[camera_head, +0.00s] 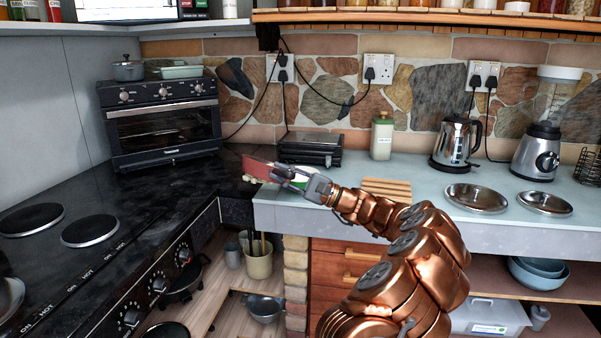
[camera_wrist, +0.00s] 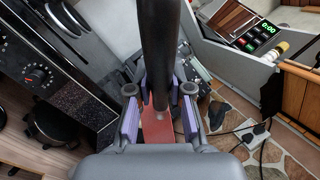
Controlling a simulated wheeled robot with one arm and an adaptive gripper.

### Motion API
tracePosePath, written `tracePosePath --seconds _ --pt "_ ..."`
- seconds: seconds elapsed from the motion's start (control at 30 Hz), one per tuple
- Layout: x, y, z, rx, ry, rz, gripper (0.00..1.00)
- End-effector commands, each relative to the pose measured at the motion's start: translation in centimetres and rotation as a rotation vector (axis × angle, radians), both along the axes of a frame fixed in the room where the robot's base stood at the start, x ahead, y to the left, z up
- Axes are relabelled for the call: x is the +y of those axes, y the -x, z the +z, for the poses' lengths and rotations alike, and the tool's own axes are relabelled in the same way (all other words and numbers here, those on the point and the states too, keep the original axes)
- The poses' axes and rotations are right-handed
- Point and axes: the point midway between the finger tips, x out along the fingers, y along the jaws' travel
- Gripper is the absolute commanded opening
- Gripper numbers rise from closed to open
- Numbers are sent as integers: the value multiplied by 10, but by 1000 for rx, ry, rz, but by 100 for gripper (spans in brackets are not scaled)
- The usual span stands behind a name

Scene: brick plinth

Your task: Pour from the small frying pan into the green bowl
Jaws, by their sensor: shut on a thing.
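My gripper (camera_head: 285,173) is shut on the black handle of the small frying pan (camera_head: 258,168), whose red side shows just left of my fingers in the head view. The pan looks tilted over the counter's left corner. In the wrist view the black handle (camera_wrist: 160,50) runs between my gripper's fingers (camera_wrist: 159,100), with a red patch of the pan (camera_wrist: 157,128) beyond. A green and white rim, seemingly the green bowl (camera_head: 299,181), shows behind my gripper and is mostly hidden. Small pale bits (camera_head: 250,179) show below the pan; I cannot tell what they rest on.
A black grill (camera_head: 311,148) and green canister (camera_head: 381,139) stand behind. A slatted wooden board (camera_head: 386,188) lies right of my gripper, with a kettle (camera_head: 456,143), steel plates (camera_head: 476,198) and blender (camera_head: 538,150) beyond. The oven (camera_head: 163,125) and black hob (camera_head: 130,210) are left.

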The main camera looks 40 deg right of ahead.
Motion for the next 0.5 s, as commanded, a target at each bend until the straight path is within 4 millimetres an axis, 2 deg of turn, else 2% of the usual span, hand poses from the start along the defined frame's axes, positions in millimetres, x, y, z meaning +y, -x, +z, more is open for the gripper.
tracePosePath --seconds 0.5 --pt "-13 0 17 -3 -69 -2 0"
